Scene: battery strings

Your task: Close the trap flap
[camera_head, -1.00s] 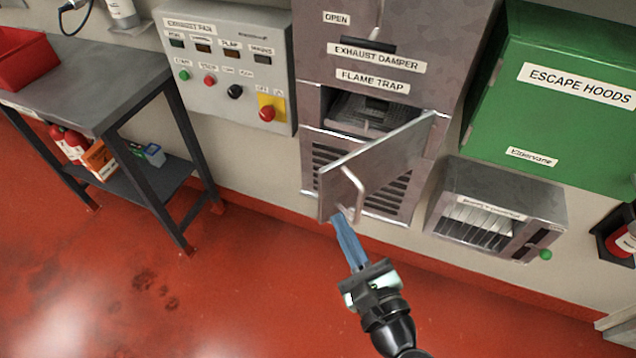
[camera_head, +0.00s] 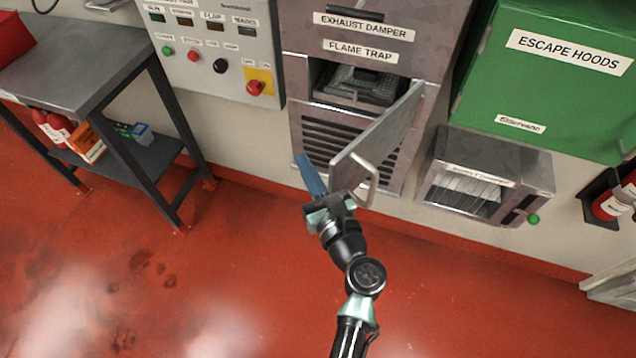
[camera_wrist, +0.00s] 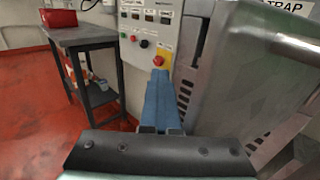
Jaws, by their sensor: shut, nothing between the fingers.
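The trap flap (camera_head: 378,140) is a grey metal door hinged at its right edge, standing swung open in front of the flame trap opening (camera_head: 360,88). A bent bar handle (camera_head: 366,182) is on its outer face. My gripper (camera_head: 304,165) has blue fingers, shut and empty. It is to the left of the flap's free edge, in front of the louvred panel. In the wrist view the fingers (camera_wrist: 160,95) point toward the wall, and the flap (camera_wrist: 245,75) fills the right side with its handle (camera_wrist: 300,48). I cannot tell whether the gripper touches the flap.
A control panel (camera_head: 212,60) with a red stop button is on the wall at left, beside a dark workbench (camera_head: 70,75). A green escape hoods cabinet (camera_head: 550,85) and a small metal box (camera_head: 480,180) are at right. The red floor in front is clear.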

